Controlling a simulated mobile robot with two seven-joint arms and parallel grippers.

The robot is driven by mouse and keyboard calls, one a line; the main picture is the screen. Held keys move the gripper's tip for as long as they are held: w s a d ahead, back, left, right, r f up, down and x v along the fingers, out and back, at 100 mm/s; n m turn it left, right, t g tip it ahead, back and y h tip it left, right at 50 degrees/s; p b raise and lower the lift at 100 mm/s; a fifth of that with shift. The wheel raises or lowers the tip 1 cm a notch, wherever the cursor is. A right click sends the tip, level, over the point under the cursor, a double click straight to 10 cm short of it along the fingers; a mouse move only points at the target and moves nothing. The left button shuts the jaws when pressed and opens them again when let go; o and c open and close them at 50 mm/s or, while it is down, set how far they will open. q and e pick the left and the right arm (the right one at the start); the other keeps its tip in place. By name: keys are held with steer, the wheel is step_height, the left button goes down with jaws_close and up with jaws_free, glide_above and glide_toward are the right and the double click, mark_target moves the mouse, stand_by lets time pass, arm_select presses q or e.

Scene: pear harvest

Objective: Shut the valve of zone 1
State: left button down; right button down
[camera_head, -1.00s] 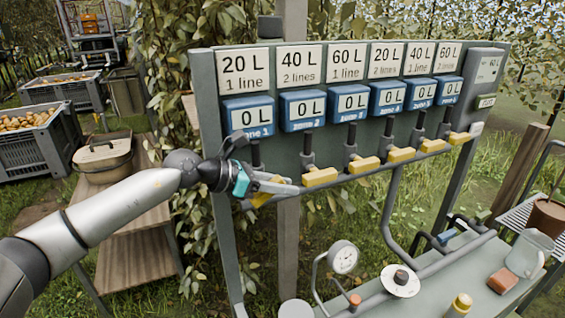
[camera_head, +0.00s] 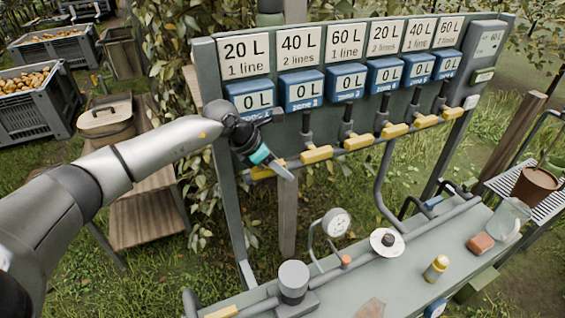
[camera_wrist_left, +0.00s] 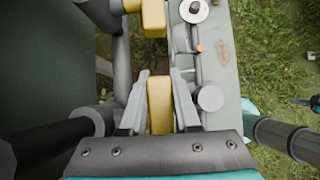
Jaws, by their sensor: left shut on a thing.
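The yellow valve handle of zone 1 (camera_head: 261,173) is the leftmost in the row, under the blue zone 1 meter (camera_head: 251,98) that reads 0 L. My left gripper (camera_head: 284,170) is shut on this handle and partly hides it in the head view. In the left wrist view the handle (camera_wrist_left: 160,104) lies between the two fingers of my left gripper (camera_wrist_left: 160,100). It points roughly the same way as the neighbouring yellow handle (camera_wrist_left: 153,18). The sign above zone 1 (camera_head: 247,52) reads 20 L, 1 line.
The zone 2 handle (camera_head: 317,154) is close to the right, with more yellow handles beyond. Below is a bench (camera_head: 400,275) with a pressure gauge (camera_head: 336,222), a grey cylinder (camera_head: 293,280) and a yellow-capped bottle (camera_head: 436,268). A basket (camera_head: 105,122) stands on the left.

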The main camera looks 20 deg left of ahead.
stand_by(0.5)
arm_select(q)
steer(key=c, duration=0.6)
jaws_free()
steer(key=shift+c, duration=0.2)
steer(key=b+v, duration=0.2)
steer(key=v, duration=1.3)
steer(key=shift+r+b, duration=0.2)
steer(key=shift+b, duration=0.2)
